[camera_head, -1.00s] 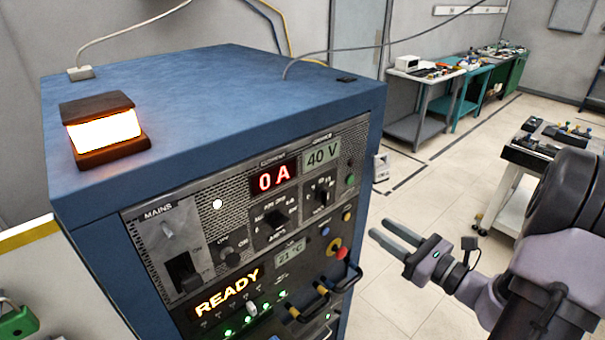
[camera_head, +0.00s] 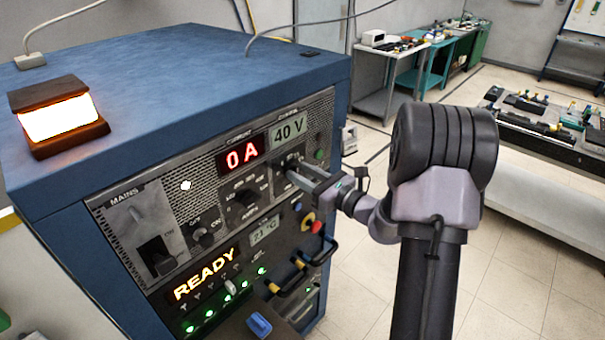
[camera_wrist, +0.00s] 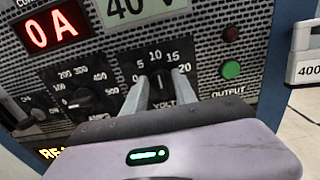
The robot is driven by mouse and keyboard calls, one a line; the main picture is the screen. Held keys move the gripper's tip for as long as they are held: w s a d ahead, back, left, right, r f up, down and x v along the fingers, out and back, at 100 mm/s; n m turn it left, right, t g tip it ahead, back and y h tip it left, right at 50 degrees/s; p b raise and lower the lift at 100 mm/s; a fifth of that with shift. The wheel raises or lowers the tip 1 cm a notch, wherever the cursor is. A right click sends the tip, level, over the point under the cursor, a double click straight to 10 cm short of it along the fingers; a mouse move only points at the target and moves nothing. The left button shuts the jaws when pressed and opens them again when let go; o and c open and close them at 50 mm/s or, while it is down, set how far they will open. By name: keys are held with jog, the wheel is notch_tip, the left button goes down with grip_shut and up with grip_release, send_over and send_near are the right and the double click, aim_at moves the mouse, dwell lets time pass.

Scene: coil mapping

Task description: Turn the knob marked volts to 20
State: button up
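The volts knob (camera_wrist: 161,88) is a dark knob on the grey front panel. Its printed scale runs 0, 5, 10, 15, 20 in the wrist view, and it seems to point up near 10. My gripper (camera_wrist: 159,76) has one finger on each side of the knob, with gaps that look open; I cannot tell whether either finger touches it. In the head view my gripper (camera_head: 291,168) reaches the panel from the right and partly hides the knob. The green display (camera_head: 289,130) above reads 40 V.
A larger amps knob (camera_wrist: 84,100) with a scale to 500 sits left of the volts knob. A green button (camera_wrist: 231,69) and a red light (camera_wrist: 231,33) are to the right. Handles (camera_head: 322,252) stick out lower on the blue cabinet (camera_head: 190,70).

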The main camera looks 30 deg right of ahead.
grip_shut()
jog(key=m+p, duration=0.3)
jog(key=shift+d+r, duration=0.1)
jog(key=shift+r, duration=0.05)
jog(key=shift+w+d+f+m+p, duration=0.1)
jog(key=shift+d+f+m+p, duration=0.1)
jog(key=shift+m+p, duration=1.45)
jog(key=shift+w+d+f+m+p, duration=0.15)
jog(key=shift+m+p, duration=1)
jog(key=shift+m, duration=0.95)
jog(key=shift+s+d+f+m+p, duration=0.1)
jog(key=shift+f+m+p, duration=0.1)
jog(key=shift+m+p, duration=1.45)
jog(key=shift+m, duration=0.4)
